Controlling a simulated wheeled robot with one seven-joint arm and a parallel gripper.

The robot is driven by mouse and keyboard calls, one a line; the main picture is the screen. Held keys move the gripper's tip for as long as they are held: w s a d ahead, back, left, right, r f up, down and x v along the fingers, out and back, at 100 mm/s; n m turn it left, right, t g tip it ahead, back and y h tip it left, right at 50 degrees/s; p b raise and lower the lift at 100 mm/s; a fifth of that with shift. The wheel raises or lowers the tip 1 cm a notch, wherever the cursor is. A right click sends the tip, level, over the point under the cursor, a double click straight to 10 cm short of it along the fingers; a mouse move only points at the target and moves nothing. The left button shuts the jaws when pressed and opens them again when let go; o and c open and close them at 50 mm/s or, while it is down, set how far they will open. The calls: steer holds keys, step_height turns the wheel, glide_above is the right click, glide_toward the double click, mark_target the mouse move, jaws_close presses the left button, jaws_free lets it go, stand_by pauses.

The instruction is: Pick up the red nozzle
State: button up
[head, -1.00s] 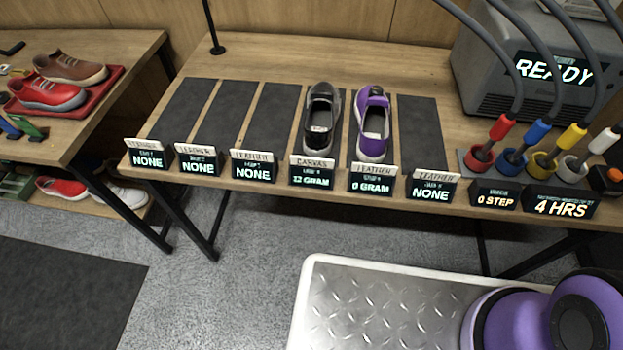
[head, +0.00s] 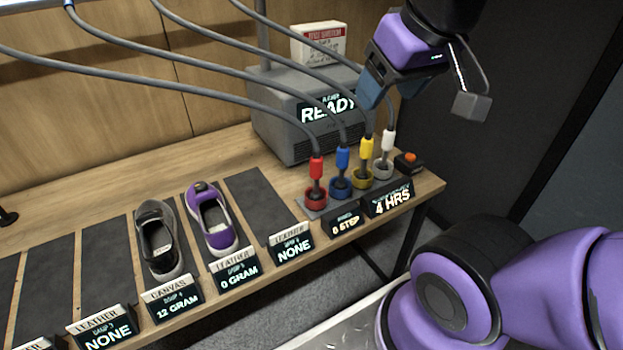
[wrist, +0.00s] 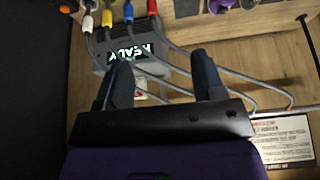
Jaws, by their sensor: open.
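The red nozzle (head: 317,168) stands upright in its red holder (head: 315,201) on the table, at the left end of a row of nozzles. A grey hose runs from its top to the upper left. In the wrist view the red nozzle (wrist: 152,8) shows at the top edge, beyond the fingers. My gripper (head: 371,98) is in the air above the right part of the grey machine, up and right of the red nozzle and apart from it. In the wrist view my gripper (wrist: 163,82) has its two blue fingers spread with nothing held.
Blue (head: 342,160), yellow (head: 366,148) and white (head: 388,142) nozzles stand close on the right. Their hoses cross in front of the grey machine (head: 282,125) showing READY. A black box with an orange button (head: 408,160) sits at the right end. Two shoes stand left.

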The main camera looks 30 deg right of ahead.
steer(key=shift+o, duration=0.4)
steer(key=m+g, duration=0.1)
steer(key=g, duration=0.4)
glide_above(317, 151)
steer(key=f, duration=1.9)
steer(key=shift+s+a+f, duration=0.2)
steer(key=shift+s, duration=0.1)
steer(key=shift+w+f, duration=0.1)
steer(key=shift+f, duration=0.15)
step_height(317, 151, down, 11)
steer(key=shift+w+d+r, duration=0.1)
steer(key=shift+w+d, duration=0.05)
